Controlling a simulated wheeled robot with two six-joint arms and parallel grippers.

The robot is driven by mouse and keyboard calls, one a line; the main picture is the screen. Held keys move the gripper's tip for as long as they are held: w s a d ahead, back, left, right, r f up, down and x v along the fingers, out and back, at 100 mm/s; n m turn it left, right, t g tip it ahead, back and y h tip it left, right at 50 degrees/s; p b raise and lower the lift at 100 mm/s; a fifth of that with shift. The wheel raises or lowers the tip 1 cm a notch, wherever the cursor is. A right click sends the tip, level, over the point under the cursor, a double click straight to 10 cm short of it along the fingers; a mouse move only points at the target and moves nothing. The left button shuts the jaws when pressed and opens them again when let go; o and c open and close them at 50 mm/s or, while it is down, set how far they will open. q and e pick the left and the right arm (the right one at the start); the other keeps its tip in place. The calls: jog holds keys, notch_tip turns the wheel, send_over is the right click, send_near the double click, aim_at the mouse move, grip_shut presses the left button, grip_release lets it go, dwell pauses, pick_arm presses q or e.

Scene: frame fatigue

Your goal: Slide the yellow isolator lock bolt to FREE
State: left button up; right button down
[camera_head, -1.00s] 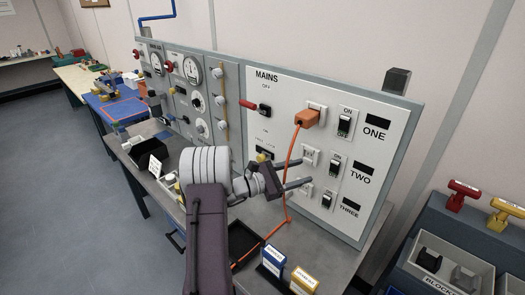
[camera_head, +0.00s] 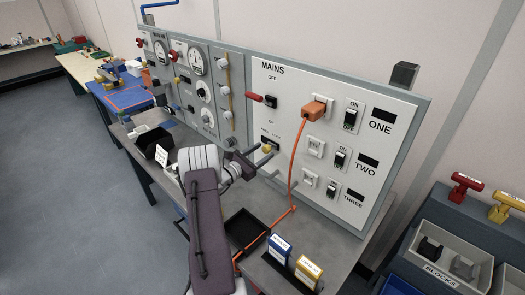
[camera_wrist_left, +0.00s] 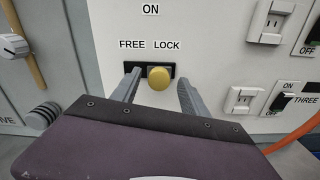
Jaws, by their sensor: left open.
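The yellow isolator lock bolt (camera_wrist_left: 158,77) is a round knob in a short dark slot, at the slot's right end below the word LOCK. The FREE end of the slot is to its left. In the head view the bolt (camera_head: 267,149) is small, low on the white MAINS panel (camera_head: 330,83). My left gripper (camera_wrist_left: 159,79) is open, with one finger on each side of the knob in the wrist view. I cannot tell whether either finger touches it. My right gripper is not in view.
A red mains handle (camera_head: 255,98) projects above the slot. An orange plug (camera_head: 317,108) has its cable hanging down the panel to the bench. A black tray (camera_head: 246,230) and blue and yellow boxes (camera_head: 279,249) stand in front on the bench.

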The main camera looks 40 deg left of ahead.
pick_arm(q)
jog(key=shift+w+a, duration=0.1)
jog(key=shift+w, duration=0.2)
grip_shut()
dwell(1.2)
